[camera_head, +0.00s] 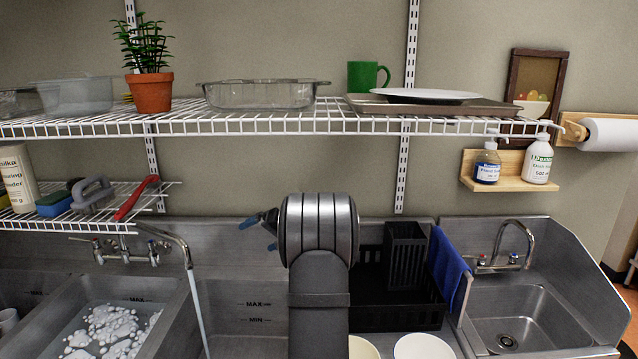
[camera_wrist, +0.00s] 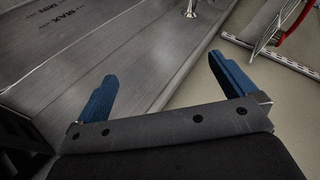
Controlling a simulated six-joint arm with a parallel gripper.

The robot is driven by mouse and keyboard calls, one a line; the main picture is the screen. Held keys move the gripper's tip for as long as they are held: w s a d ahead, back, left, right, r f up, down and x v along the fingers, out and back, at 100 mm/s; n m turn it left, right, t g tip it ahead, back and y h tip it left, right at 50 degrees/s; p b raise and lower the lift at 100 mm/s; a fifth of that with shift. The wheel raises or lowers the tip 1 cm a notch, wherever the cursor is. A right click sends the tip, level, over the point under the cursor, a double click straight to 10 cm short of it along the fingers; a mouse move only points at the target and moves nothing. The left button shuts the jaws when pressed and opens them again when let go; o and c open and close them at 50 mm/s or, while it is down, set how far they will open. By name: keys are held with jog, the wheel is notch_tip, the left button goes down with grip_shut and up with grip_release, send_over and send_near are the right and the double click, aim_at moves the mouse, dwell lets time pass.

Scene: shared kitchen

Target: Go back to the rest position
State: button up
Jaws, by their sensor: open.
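My gripper (camera_wrist: 163,82) shows in the wrist view with its two blue fingers spread wide apart and nothing between them. In the head view my gripper (camera_head: 262,222) points to the left, with its blue fingertips partly hidden behind my round grey wrist. It hangs in front of the back wall, above the middle sink basin and below the upper wire shelf. It touches nothing that I can see.
The upper wire shelf (camera_head: 240,123) carries a plant, a glass dish, a green mug (camera_head: 362,76) and a plate on a tray. A black dish rack (camera_head: 405,315) stands right of my arm. A tap (camera_head: 170,240) runs at the left, beside a soapy basin (camera_head: 60,335).

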jog(key=w+a+f+m+t+y, duration=0.1)
jog(key=w+a+f+m+y, duration=0.15)
jog(key=a, duration=1.15)
jog(key=w+a+f+m+y, duration=0.1)
jog(key=w+a+f+y, duration=0.15)
jog(key=a, duration=1.05)
jog(key=w+v, duration=0.1)
jog(key=v, duration=0.7)
jog(key=shift+n+y, duration=0.3)
jog(key=shift+n, duration=0.05)
jog(key=shift+d+r, duration=0.1)
